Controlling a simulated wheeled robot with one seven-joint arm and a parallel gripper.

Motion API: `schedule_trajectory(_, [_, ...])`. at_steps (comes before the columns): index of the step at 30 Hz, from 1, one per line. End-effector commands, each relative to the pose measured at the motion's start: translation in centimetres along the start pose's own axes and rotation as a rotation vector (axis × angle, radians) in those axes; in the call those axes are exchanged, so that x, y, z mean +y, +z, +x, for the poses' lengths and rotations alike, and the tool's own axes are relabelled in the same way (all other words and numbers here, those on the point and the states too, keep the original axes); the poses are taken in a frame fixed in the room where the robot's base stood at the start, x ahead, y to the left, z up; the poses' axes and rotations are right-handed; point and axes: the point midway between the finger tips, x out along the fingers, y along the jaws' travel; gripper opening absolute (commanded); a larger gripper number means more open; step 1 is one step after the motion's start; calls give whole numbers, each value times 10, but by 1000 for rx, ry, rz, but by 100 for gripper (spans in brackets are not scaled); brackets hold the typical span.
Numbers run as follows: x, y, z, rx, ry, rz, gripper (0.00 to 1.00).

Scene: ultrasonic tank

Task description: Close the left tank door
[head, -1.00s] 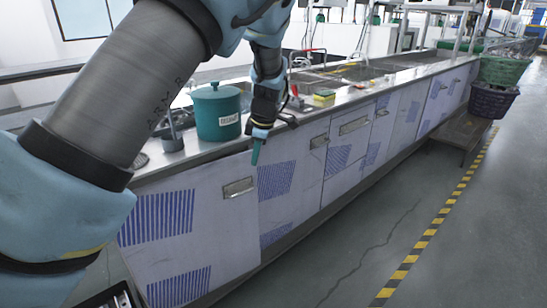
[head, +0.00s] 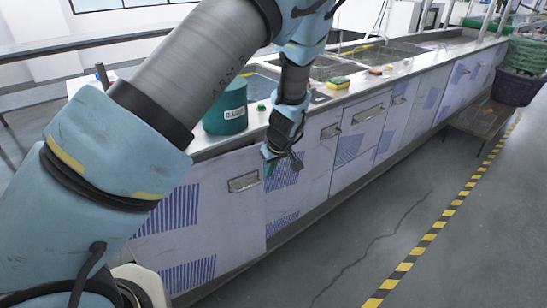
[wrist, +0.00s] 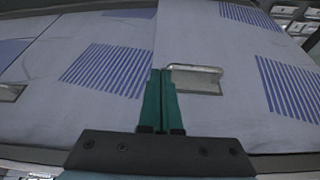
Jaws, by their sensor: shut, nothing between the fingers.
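The left tank door (head: 200,225) is a pale panel with blue striped patches and a metal handle (head: 243,181) near its upper right. Its right edge seems to stand slightly out from the neighbouring panel; how far is hard to tell. My gripper (head: 269,166) points down in front of the cabinet, just right of that handle and near the door's right edge. In the wrist view, the green fingers (wrist: 161,100) are shut and empty, over the seam between two panels, beside the handle (wrist: 196,78). Whether they touch the door is unclear.
The neighbouring panel (head: 300,185) has its own handle (head: 331,131). A teal pot (head: 226,108) stands on the counter, partly behind my arm, with a yellow sponge (head: 338,83) further right. Green and dark baskets (head: 518,75) are at the far right. The floor in front is clear.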

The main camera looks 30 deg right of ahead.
Motion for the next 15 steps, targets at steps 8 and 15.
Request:
schedule_trajectory(8, [0,-32,14,0,0,-3,0])
schedule_trajectory(15, [0,-37,18,0,0,0,0])
